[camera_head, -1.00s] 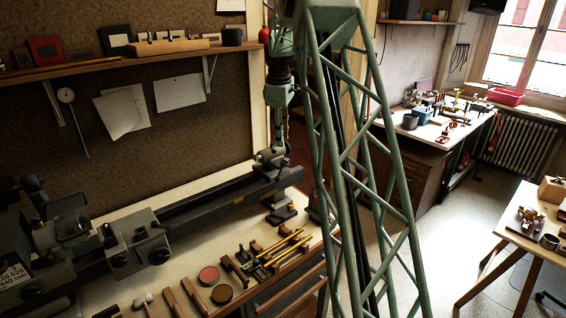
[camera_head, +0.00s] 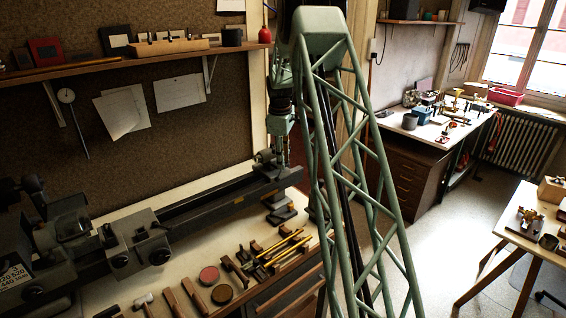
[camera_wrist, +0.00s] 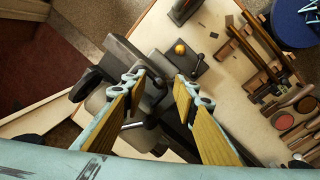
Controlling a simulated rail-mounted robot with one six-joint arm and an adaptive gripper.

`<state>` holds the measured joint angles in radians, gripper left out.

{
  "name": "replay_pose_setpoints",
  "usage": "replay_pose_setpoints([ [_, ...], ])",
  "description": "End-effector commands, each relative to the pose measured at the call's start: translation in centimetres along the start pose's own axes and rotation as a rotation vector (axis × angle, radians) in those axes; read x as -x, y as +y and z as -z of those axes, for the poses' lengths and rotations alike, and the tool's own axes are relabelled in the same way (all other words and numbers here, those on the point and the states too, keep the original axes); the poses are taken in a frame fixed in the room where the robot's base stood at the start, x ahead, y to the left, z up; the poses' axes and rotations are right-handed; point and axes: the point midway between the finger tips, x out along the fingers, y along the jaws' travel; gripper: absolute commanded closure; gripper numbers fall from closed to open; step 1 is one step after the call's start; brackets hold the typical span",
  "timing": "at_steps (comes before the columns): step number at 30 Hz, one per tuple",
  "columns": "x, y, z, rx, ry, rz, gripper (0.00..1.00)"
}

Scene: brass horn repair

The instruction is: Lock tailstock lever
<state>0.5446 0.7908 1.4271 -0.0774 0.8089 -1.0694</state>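The grey tailstock (camera_head: 268,158) sits at the right end of the lathe bed in the head view. In the wrist view its body (camera_wrist: 120,58) lies below my gripper, left of and behind the fingertips. A small dark lever knob (camera_wrist: 158,82) shows between the fingertips, and another black knob (camera_wrist: 151,122) shows lower, between the fingers. I cannot tell for sure which belongs to the lock lever. My gripper (camera_wrist: 160,76) is open, with yellow pads apart and nothing held. In the head view my gripper is too small and partly hidden to make out.
The lathe bed (camera_head: 215,200) runs left to the headstock. Tools, including a round red tin (camera_head: 209,275), lie on the bench in front. A dark block with an orange ball (camera_wrist: 180,48) stands beside the tailstock. A shelf (camera_head: 130,60) is on the wall behind.

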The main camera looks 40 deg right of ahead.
Motion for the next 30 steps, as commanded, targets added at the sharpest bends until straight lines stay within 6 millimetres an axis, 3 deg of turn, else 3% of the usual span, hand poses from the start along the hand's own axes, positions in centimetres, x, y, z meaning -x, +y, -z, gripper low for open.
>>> replay_pose_setpoints([
  [14,-0.83,0.0,-0.02,0.0,0.0,0.0,0.73],
  [24,-0.82,0.0,-0.02,0.0,0.0,0.0,1.0],
  [30,-0.85,0.05,-0.21,-0.002,-0.003,-0.003,1.0],
])
